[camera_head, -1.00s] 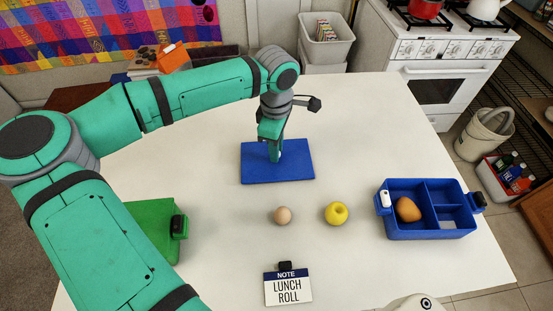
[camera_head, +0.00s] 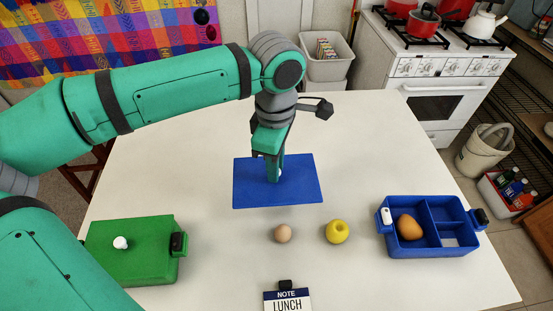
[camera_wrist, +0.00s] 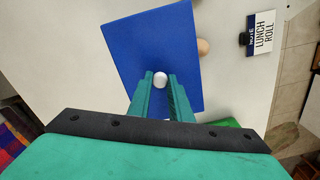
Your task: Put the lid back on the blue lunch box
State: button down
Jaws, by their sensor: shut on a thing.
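The blue lid (camera_head: 300,185) is a flat panel with a round white knob, which shows in the wrist view (camera_wrist: 160,79). My gripper (camera_head: 276,170) is shut on the knob, with a finger on each side of it. I cannot tell for certain how far the lid is above the table. The blue lunch box (camera_head: 432,251) stands open at the right of the table. It has several compartments. A brown roll (camera_head: 409,228) lies in its left compartment. The box has a white clip on its left end and a black one on its right.
A note reading LUNCH (camera_head: 287,303) stands at the front. A closed green box (camera_head: 130,262) sits at the left. The table behind the lunch box is clear.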

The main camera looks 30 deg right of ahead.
aim_at(273, 201)
jog(key=s+a+r, duration=0.2)
jog(key=s, duration=0.1)
jog(key=s+a+r, duration=0.1)
jog(key=s, duration=0.1)
jog(key=shift+s+a, duration=0.1)
jog(key=shift+a, duration=0.2)
